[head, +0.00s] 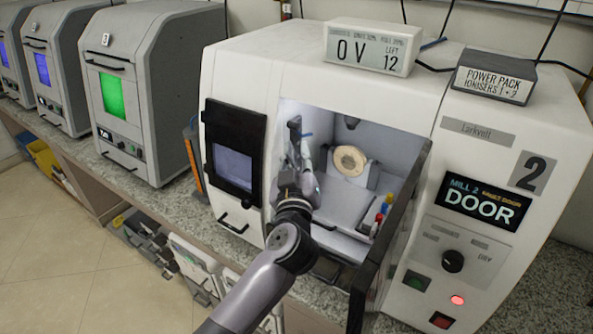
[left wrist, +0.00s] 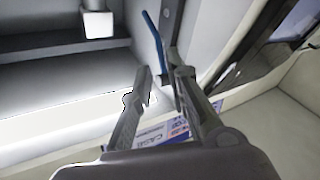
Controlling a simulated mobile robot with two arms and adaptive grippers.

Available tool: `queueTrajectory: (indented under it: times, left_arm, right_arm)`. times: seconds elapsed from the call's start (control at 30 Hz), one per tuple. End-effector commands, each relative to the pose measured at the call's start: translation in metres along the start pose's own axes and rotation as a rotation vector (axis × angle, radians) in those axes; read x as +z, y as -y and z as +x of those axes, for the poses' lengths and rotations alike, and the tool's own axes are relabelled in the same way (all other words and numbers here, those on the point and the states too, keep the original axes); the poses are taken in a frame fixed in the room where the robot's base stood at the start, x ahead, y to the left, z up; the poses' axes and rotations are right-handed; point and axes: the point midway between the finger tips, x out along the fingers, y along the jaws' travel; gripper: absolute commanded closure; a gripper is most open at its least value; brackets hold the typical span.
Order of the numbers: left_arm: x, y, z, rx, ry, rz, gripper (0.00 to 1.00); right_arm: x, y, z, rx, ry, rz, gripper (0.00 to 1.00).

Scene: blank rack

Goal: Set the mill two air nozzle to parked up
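Mill two (head: 535,170) is the white machine with a large 2 and a lit DOOR display. Its door (head: 392,245) stands open at the right of the chamber. My left arm reaches into the chamber, and the left gripper (head: 298,140) is at its left inner side. In the left wrist view the gripper (left wrist: 158,72) has its fingers apart. A thin blue tube (left wrist: 153,38), apparently the air nozzle, rises tilted beside and between the fingertips; I cannot tell whether they touch it. Only a small blue bit shows in the head view. My right gripper is not in view.
A round beige disc (head: 350,160) sits on a holder inside the chamber. Several small coloured items (head: 382,210) stand near the door. A 0 V meter (head: 372,47) and a power pack (head: 493,78) are on top. Grey machines (head: 150,75) stand at the left.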

Motion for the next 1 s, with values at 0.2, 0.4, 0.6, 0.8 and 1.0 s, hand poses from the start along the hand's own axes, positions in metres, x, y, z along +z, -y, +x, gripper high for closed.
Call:
queueTrajectory:
  times: [0.2, 0.4, 0.6, 0.8, 1.0]
  left_arm:
    - [0.001, 0.000, -0.044, 0.000, 0.001, 0.000, 0.84]
    - [0.001, 0.000, -0.064, -0.001, 0.001, 0.001, 0.84]
    - [0.001, 0.001, -0.067, -0.002, 0.001, 0.001, 0.84]
    - [-0.002, 0.000, -0.067, 0.003, -0.008, -0.003, 0.84]
    - [-0.040, -0.003, -0.083, 0.129, -0.181, -0.069, 0.84]
  right_arm:
    - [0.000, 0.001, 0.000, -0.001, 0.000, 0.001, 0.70]
    - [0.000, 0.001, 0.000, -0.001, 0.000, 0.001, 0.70]
    - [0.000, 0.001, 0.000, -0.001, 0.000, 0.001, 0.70]
    - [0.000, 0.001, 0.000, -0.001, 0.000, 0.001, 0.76]
    - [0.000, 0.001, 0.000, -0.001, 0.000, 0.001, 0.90]
